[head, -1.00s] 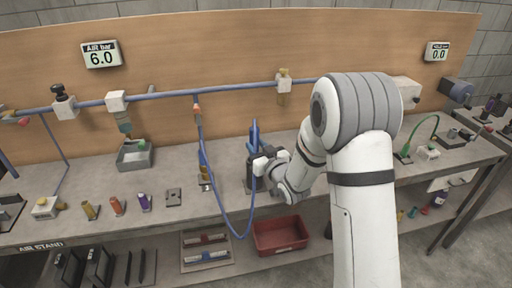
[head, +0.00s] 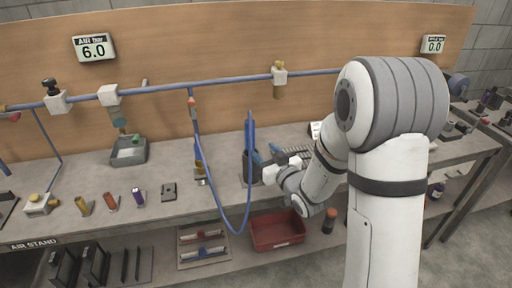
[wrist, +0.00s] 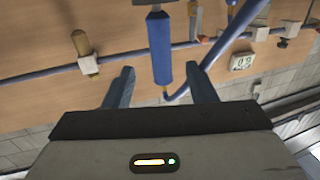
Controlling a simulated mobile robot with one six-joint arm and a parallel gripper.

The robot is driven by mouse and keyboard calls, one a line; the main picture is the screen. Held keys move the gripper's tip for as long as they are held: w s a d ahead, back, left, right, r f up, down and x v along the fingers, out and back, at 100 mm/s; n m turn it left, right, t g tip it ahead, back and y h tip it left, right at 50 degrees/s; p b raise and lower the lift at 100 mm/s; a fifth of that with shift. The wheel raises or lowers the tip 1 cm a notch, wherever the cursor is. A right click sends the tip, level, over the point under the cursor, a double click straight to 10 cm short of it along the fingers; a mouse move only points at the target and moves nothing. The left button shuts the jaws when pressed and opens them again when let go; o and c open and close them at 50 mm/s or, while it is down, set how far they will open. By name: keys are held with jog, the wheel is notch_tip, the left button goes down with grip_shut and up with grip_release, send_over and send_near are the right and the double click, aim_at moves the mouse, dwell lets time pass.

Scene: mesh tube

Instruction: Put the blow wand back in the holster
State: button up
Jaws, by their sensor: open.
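The blue blow wand (head: 250,130) stands upright at the dark holster (head: 250,168) on the bench. Its lower part is hard to tell from the holster, so I cannot see how deep it sits. A blue hose (head: 214,195) loops down past the bench edge and up toward it. My gripper (head: 267,155) is open just right of the wand. In the wrist view the wand (wrist: 160,48) hangs in the gap ahead of my open fingers (wrist: 160,86), with clear space on both sides. Neither finger touches it there.
A blue air pipe (head: 210,84) runs along the wooden back panel. A grey tray (head: 130,150) and several small coloured fittings lie on the bench to the left. A red bin (head: 277,232) stands on the lower shelf. The bench between the fittings and tray is clear.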

jog(key=s+d+r+m+g+h, duration=0.1)
jog(key=s+d+m+g+h, duration=0.35)
jog(key=s+d+h, duration=0.7)
jog(key=s+d+r+m+g+y, duration=0.1)
jog(key=s+g, duration=0.3)
jog(key=s, duration=0.4)
jog(key=s+d+g+y, duration=0.1)
jog(key=s+g, duration=0.3)
jog(key=s, duration=0.4)
jog(key=shift+s+d+r+m+b, duration=0.35)
jog(key=shift+s+d+r, duration=0.05)
jog(key=shift+d, duration=0.2)
